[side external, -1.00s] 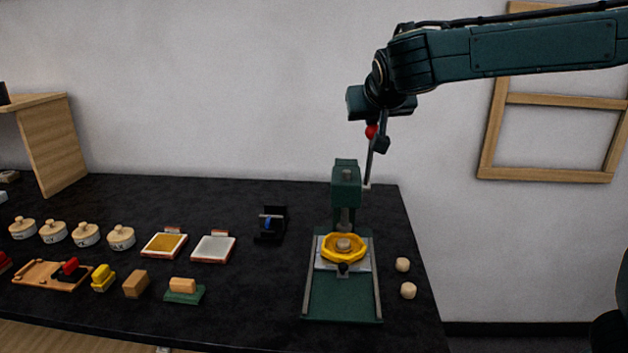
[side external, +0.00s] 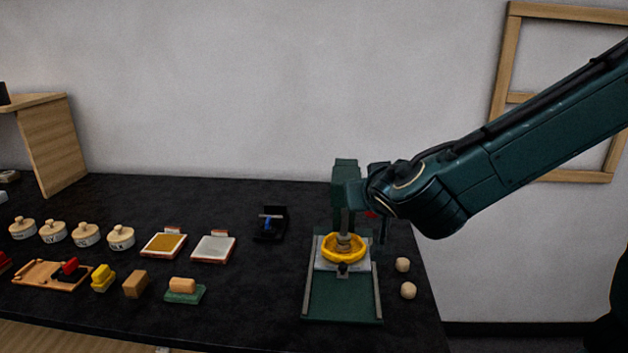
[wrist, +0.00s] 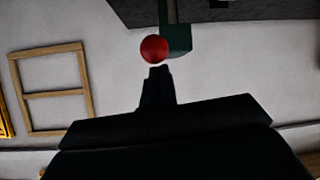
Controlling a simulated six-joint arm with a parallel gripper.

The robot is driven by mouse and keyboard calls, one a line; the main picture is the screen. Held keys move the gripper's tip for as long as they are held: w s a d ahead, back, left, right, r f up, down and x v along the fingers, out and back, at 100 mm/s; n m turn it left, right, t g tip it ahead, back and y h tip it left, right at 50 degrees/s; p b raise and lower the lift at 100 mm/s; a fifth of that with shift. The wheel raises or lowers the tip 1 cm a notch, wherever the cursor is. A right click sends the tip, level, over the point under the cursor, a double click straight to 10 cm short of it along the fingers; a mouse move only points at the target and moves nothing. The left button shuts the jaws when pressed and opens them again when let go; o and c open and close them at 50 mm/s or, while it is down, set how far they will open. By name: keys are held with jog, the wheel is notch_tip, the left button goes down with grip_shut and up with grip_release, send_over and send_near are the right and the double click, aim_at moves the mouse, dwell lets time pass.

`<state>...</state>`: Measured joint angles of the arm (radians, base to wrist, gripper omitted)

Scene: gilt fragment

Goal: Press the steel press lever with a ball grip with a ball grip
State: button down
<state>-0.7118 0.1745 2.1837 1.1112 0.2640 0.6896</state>
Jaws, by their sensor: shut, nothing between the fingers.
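The green press (side external: 346,168) stands at the right end of the black table. Its steel lever is swung down and mostly hidden behind my arm. The red ball grip (side external: 370,214) just shows beside my wrist, and clearly in the wrist view (wrist: 153,49). My gripper (wrist: 157,72) is shut and empty, its fingertips right at the ball; I cannot tell whether they touch. In the side view the gripper (side external: 384,234) points down beside the press. The press ram is down inside the yellow ring (side external: 344,256) on the press bed.
Two pale round knobs (side external: 403,264) lie right of the press. A small black stand with a blue part (side external: 269,222) is to its left. Trays, lidded jars (side external: 121,237) and small blocks (side external: 136,284) fill the left of the table. The table's right edge is close to the press.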

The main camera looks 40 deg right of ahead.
jog(key=shift+s+a+f, duration=0.15)
jog(key=shift+s+f, duration=0.1)
jog(key=shift+f, duration=0.7)
jog(key=shift+s+a+f, duration=0.15)
jog(key=shift+s+f, duration=0.05)
jog(key=shift+f, duration=0.7)
jog(key=shift+s+a+f, duration=0.15)
jog(key=shift+s+f, duration=0.1)
jog(key=shift+f, duration=0.7)
jog(key=shift+r, duration=0.2)
notch_tip(320, 180, up, 6)
jog(key=s+a+f, duration=0.3)
jog(key=s+a, duration=0.3)
jog(key=shift+a+f+m+t+h, duration=0.3)
jog(key=shift+f, duration=0.05)
